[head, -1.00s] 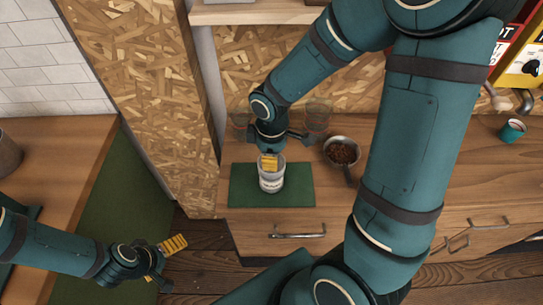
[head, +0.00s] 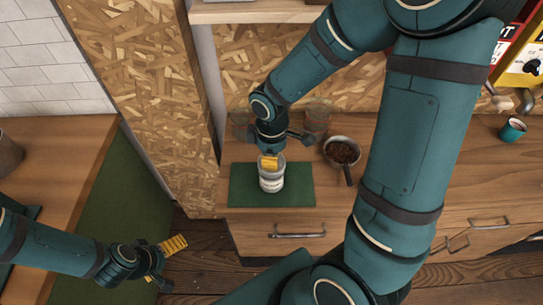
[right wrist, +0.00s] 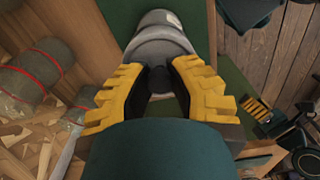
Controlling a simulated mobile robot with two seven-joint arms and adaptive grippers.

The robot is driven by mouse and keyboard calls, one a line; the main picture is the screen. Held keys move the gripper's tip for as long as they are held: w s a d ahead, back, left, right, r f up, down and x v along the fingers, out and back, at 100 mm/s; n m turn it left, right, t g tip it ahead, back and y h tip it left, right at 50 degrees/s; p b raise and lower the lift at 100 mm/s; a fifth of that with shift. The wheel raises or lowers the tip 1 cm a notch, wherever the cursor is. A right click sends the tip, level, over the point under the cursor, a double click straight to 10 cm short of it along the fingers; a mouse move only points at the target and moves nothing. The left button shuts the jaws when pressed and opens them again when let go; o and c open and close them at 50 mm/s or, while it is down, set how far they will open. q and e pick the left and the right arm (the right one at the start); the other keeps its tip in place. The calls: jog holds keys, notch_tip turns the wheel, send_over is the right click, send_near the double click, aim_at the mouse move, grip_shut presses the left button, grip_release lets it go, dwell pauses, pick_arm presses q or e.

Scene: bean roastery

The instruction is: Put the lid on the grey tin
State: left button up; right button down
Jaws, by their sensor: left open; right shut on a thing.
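The grey tin (head: 271,184) stands upright on a green mat on the wooden counter, in the middle of the head view. My right gripper (head: 270,162) is directly above it, fingers down. In the right wrist view its yellow fingers (right wrist: 160,88) are shut on the lid, of which little shows between them. The grey tin (right wrist: 160,28) extends away just beyond the fingertips. Whether the lid's rim touches the tin is hidden. My left gripper (head: 168,264) is open and empty at lower left, over the floor, away from the tin.
The green mat (head: 300,186) has bare room on both sides of the tin. A pan of brown beans (head: 341,152) stands right of it. Clear glasses (head: 317,118) stand behind, close to the right gripper. A teal cup (head: 512,131) is far right. A chipboard wall (head: 140,80) rises at left.

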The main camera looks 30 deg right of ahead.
dwell(0.8)
jog(key=shift+c, duration=1.4)
grip_release()
jog(key=shift+r+p, duration=2.85)
jog(key=shift+r, duration=0.65)
grip_shut()
